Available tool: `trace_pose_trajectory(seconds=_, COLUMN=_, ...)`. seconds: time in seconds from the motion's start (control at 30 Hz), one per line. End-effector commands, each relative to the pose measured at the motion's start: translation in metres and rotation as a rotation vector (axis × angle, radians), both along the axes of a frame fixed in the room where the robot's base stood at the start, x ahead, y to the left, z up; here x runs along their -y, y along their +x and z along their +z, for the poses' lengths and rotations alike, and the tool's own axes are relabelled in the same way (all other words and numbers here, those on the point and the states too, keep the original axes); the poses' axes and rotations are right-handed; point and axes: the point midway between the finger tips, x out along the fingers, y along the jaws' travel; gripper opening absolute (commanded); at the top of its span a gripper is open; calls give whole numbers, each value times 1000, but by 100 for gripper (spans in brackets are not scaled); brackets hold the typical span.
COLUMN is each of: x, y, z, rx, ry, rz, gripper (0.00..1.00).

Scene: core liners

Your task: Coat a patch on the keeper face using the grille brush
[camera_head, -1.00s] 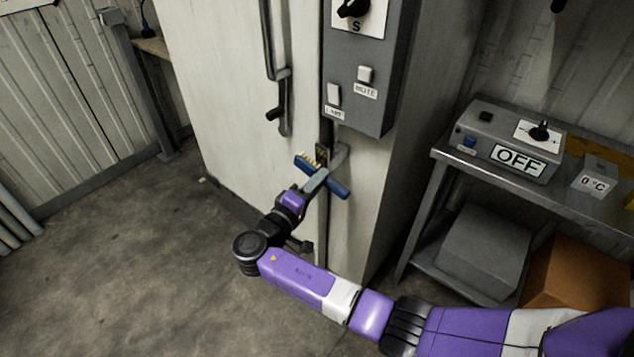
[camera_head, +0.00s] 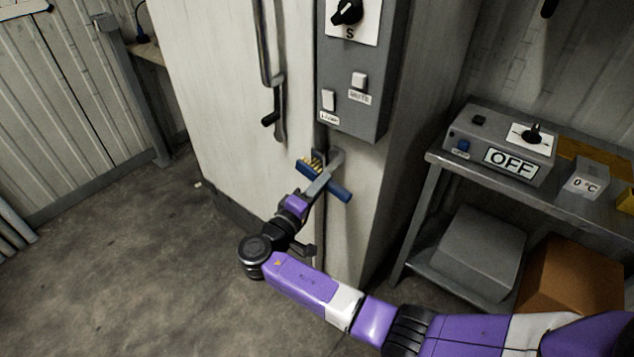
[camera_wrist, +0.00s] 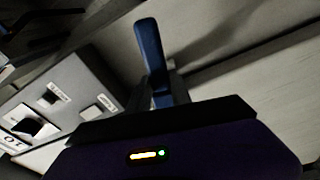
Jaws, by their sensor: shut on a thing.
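My gripper (camera_head: 318,182) is shut on the blue grille brush (camera_head: 335,187) in front of the tall pale cabinet. The brush's yellowish bristles (camera_head: 312,163) point up toward the cabinet front, close to the door seam. A grey metal piece (camera_head: 334,158), which looks like the keeper, sits at the seam just behind the brush. The brush and gripper partly hide it, and I cannot tell whether the bristles touch it. In the wrist view the blue handle (camera_wrist: 151,52) sticks up from between the fingers.
A grey control box (camera_head: 352,110) with switches is fixed to the cabinet just above the gripper. The door handle (camera_head: 272,85) is to its left. At right stands a metal table (camera_head: 432,160) with an OFF box (camera_head: 500,140).

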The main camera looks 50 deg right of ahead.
Motion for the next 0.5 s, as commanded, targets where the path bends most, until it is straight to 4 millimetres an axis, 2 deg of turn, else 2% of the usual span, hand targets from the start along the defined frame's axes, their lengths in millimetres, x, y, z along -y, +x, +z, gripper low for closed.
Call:
trace_pose_trajectory(seconds=0.3, x=-1, y=-26, z=3, rx=-1, ry=0, rz=-2, gripper=0)
trace_pose_trajectory(seconds=0.5, x=-1, y=-31, z=2, rx=0, ry=0, rz=0, gripper=0)
